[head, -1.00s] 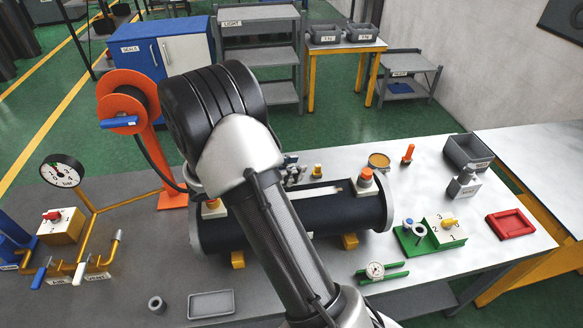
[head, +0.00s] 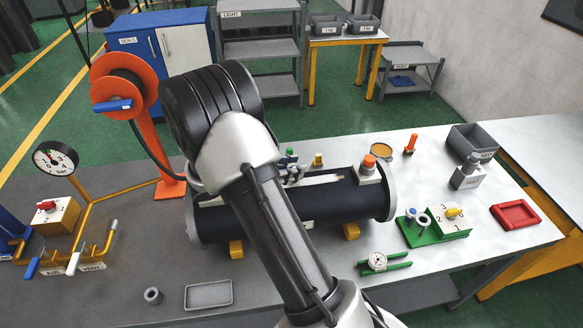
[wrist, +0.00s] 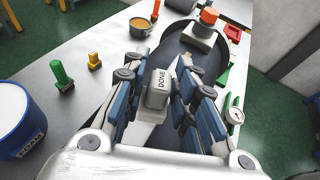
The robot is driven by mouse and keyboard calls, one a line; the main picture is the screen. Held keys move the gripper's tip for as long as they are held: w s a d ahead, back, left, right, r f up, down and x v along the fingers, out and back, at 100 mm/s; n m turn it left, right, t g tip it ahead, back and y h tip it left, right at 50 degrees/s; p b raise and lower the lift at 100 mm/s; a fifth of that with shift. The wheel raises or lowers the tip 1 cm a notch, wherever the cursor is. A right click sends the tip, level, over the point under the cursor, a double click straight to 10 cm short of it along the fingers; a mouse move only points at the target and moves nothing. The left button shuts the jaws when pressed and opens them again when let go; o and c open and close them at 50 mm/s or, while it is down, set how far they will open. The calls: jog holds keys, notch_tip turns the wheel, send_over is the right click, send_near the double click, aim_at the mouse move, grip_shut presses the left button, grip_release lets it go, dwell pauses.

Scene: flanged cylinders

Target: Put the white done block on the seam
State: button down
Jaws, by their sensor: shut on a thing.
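The white block marked DONE (wrist: 158,88) is between the fingers of my gripper (wrist: 160,100) in the wrist view, its label facing up. My gripper is shut on it. In the head view my gripper (head: 292,172) shows only in part beside my arm, over the back of the cylinder. I cannot tell whether the block touches the cylinder.
A white block with an orange knob (head: 369,167) stands on the cylinder's right end. Green (wrist: 62,75) and yellow (wrist: 94,61) pegs stand behind the cylinder. A green fixture (head: 430,229) and red tray (head: 514,214) lie right.

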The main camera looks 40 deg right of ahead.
jog(key=shift+f+b, duration=0.5)
jog(key=shift+f, duration=0.25)
dwell(0.3)
jog(key=c, duration=1.2)
grip_release()
jog(key=v, duration=1.2)
jog(key=shift+r, duration=0.1)
